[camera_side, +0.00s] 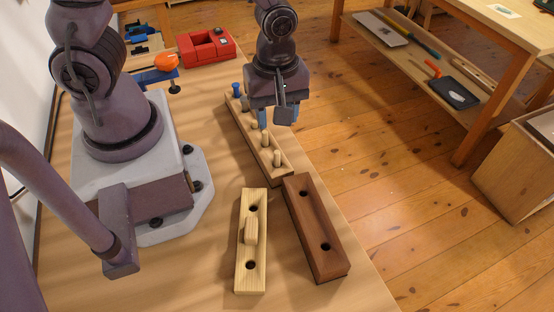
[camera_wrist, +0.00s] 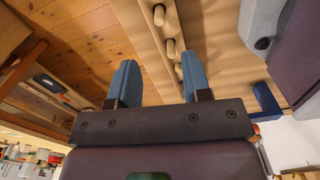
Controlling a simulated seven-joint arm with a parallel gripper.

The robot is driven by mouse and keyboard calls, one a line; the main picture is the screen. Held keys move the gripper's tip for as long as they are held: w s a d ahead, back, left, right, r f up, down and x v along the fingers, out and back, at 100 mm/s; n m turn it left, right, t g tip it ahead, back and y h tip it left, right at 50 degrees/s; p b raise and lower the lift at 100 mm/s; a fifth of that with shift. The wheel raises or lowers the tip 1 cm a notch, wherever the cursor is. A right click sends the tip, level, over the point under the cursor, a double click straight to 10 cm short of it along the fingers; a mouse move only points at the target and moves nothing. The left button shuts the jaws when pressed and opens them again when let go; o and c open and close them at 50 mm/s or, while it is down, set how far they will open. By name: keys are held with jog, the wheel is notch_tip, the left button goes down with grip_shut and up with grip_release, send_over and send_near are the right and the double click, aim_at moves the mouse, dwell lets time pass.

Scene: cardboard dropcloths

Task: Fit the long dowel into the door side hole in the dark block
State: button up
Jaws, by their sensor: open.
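The dark block (camera_side: 316,232) lies on the table in the side view, with two open holes in its top, one near each end. A wooden rack (camera_side: 283,178) stands behind it, with several pale dowels upright in a row, among them a front dowel (camera_side: 277,158) and one behind it (camera_side: 265,139). I cannot tell which dowel is the long one. My gripper (camera_side: 277,116) is above the rack's middle, open and empty, and partly hides the rack. In the wrist view its blue fingers (camera_wrist: 159,64) are apart, with dowels (camera_wrist: 158,15) beyond them.
A light wooden block (camera_side: 250,270) lies left of the dark block, with two holes and a wooden piece at its middle. A blue peg (camera_side: 237,88) is at the rack's far end. A red tray (camera_side: 206,48) stands at the back. The table's right edge is close to the dark block.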

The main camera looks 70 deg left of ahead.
aim_at(277, 152)
notch_tip(277, 152, down, 5)
jog(key=shift+r, duration=0.1)
jog(key=shift+d+f, duration=0.2)
jog(key=shift+f, duration=1.1)
jog(key=shift+d+f, duration=0.15)
jog(key=shift+f, duration=1.15)
grip_shut()
